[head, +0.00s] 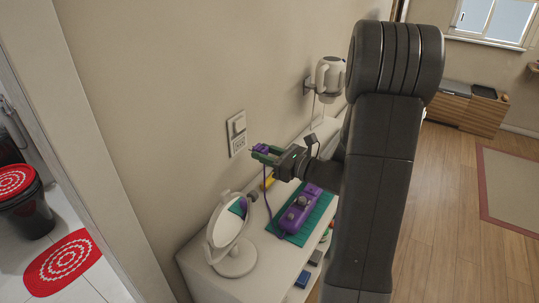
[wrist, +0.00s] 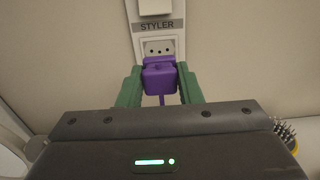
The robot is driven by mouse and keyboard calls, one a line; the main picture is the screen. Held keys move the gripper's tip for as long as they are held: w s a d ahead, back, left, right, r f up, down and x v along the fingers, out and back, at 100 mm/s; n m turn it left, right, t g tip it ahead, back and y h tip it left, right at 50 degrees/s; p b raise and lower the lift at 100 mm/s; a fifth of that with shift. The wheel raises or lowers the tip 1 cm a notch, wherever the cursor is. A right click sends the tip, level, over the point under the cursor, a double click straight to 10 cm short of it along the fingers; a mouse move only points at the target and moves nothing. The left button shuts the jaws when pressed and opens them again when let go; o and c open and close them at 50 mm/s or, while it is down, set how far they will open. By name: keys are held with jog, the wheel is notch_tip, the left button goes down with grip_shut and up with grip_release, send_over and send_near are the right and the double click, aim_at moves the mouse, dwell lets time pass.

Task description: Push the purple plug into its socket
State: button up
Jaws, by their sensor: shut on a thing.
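The purple plug (wrist: 159,77) is held between the green fingers of my gripper (wrist: 160,88), which is shut on it. Its purple cord hangs below it in the wrist view. The socket (wrist: 159,48), with dark holes under a "STYLER" label, is on the wall just beyond the plug. The plug's front hides the socket's lower part, so I cannot tell whether they touch. In the head view, my gripper (head: 267,153) holds the plug (head: 261,148) to the right of the socket (head: 238,144) on the wall plate. The cord runs down toward a purple device (head: 299,211).
The device lies on a green mat (head: 317,219) on the white shelf unit (head: 205,275). A round mirror (head: 226,226) stands at its near end. A white wall-mounted dryer (head: 330,76) hangs behind. A hairbrush (wrist: 286,132) shows at the right in the wrist view.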

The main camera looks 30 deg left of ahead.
aim_at(253, 149)
jog(key=shift+w+a, duration=0.15)
jog(key=shift+a, duration=1.95)
dwell(0.8)
jog(key=shift+a, duration=0.5)
jog(key=o, duration=1)
jog(key=s+d+b, duration=0.1)
jog(key=d+b, duration=0.2)
jog(key=d, duration=1)
jog(key=shift+d, duration=0.35)
jog(key=w+a+p, duration=0.1)
jog(key=a+p, duration=0.1)
jog(key=a, duration=1.1)
jog(key=shift+a, duration=0.35)
